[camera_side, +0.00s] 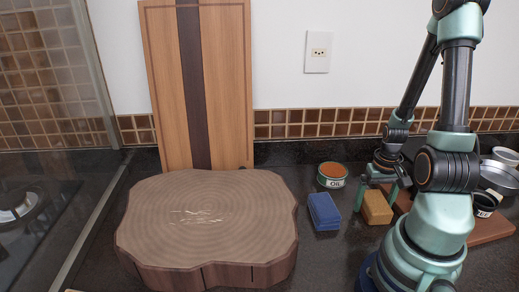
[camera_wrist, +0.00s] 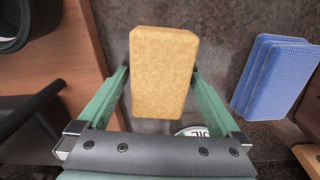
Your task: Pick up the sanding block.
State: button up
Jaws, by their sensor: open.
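The sanding block appears to be the tan, speckled rectangular block (camera_side: 377,208), lying on the dark counter under my gripper (camera_side: 376,196). In the wrist view the block (camera_wrist: 163,72) lies lengthwise between the two green fingers of my gripper (camera_wrist: 160,78). The fingers are open, one on each side of the block, with a narrow gap at the left. Whether the right finger touches it I cannot tell. The block rests on the counter. In the side view the fingers partly hide its upper part.
A blue ridged block (camera_side: 324,211) lies to the left; it also shows in the wrist view (camera_wrist: 275,76). An oil tin (camera_side: 332,177) stands behind. A thick wood slab (camera_side: 215,225) fills the left. A wooden board (camera_side: 486,228) with a dark cup (camera_side: 485,204) is at the right.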

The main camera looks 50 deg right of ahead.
aim_at(376, 199)
jog(key=c, duration=1.2)
jog(key=shift+r, duration=0.15)
notch_tip(376, 199, up, 20)
